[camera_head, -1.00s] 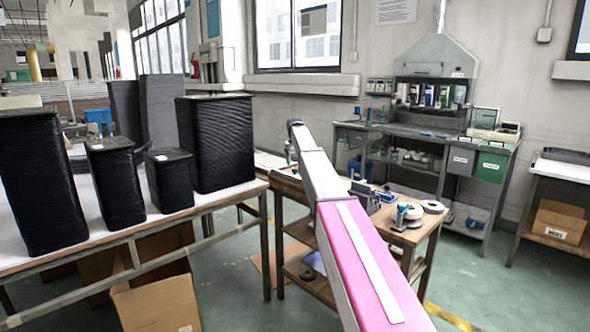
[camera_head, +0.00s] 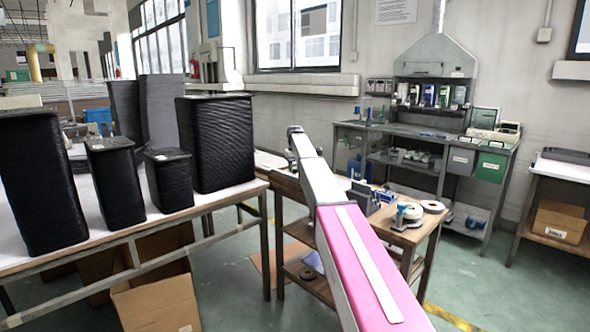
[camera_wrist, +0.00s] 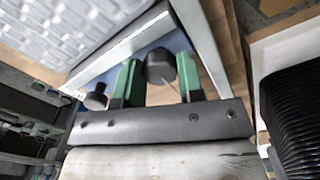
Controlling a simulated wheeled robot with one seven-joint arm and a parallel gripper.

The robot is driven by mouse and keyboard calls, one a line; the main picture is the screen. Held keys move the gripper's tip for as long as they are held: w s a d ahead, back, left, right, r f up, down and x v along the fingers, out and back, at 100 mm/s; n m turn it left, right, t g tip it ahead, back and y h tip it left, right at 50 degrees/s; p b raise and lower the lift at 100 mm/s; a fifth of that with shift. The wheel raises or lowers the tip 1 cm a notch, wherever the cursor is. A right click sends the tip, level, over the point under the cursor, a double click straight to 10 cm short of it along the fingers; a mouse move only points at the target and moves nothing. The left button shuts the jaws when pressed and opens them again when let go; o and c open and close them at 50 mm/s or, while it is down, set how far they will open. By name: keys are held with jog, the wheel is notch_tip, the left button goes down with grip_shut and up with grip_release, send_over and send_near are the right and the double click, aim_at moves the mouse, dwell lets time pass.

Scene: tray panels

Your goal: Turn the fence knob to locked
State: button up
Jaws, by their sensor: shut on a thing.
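In the wrist view, my gripper (camera_wrist: 159,72) has two green fingers, one on each side of a round dark knob (camera_wrist: 160,64). It is shut on this knob, whose lower part runs down between the fingers. The knob sits by a pale metal fence rail (camera_wrist: 125,43) and a bluish-grey surface. I see no readable lock marking. A second, smaller dark knob (camera_wrist: 95,98) stands apart, left of the fingers. In the head view, my pink and grey arm reaches over the wooden bench (camera_head: 424,232), and I cannot make out the gripper or the knob.
A white, bumpy panel (camera_wrist: 62,28) lies left of the rail. A ribbed black stack (camera_wrist: 298,105) stands close on the right. In the head view, tall black stacks (camera_head: 215,140) crowd the left table. Rolls and small tools sit on the bench right of my arm.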

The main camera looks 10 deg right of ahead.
jog(key=shift+m, duration=0.3)
jog(key=m, duration=0.8)
jog(key=shift+m, duration=0.3)
jog(key=m, duration=0.8)
jog(key=shift+m, duration=0.5)
jog(key=o, duration=0.9)
jog(key=shift+r, duration=0.1)
